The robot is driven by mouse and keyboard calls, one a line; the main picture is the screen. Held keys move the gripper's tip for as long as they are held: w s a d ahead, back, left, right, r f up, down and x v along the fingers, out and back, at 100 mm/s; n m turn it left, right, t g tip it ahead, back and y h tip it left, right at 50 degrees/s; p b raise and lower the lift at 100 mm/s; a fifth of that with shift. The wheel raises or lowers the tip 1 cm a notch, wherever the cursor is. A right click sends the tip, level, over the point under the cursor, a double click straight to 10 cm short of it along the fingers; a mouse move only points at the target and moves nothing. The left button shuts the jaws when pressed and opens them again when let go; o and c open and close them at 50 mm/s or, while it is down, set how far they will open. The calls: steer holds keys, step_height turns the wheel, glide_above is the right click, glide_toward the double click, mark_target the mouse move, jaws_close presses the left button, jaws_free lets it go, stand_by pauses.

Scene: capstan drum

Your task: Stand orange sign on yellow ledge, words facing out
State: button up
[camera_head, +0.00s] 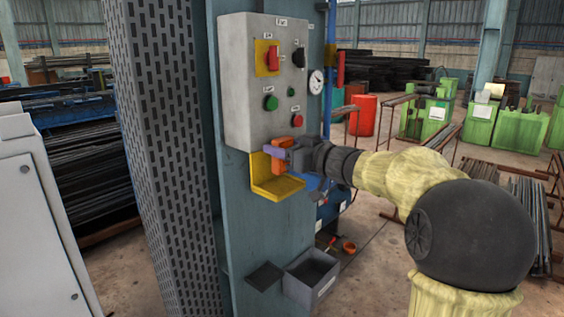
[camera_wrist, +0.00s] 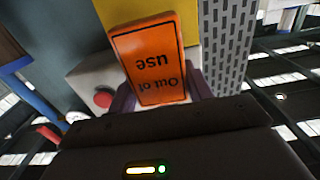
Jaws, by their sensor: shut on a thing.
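The orange sign (camera_head: 279,168) is held in my gripper (camera_head: 284,153), just above the yellow ledge (camera_head: 262,191) on the blue column. In the wrist view the sign (camera_wrist: 152,62) reads "Out of use", with its words towards my wrist camera. The words look inverted there, but the whole wrist view is inverted, with the yellow ledge (camera_wrist: 122,10) at the top. My purple fingers (camera_wrist: 160,97) close on the sign from both sides. I cannot tell whether the sign's lower edge touches the ledge.
A grey control box (camera_head: 248,115) with switches and buttons hangs directly above the ledge. A perforated metal panel (camera_head: 165,130) stands left of the column. An open grey bin (camera_head: 312,272) is below. A gauge (camera_head: 316,82) sits at the box's right.

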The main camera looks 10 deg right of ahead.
mark_target(282, 162)
step_height(282, 162, down, 3)
steer(key=shift+r, duration=0.2)
steer(key=shift+w+a+f+p, duration=0.1)
steer(key=shift+w+f+p, duration=0.1)
steer(key=shift+f+p, duration=0.4)
steer(key=shift+f, duration=0.15)
steer(key=o, duration=1)
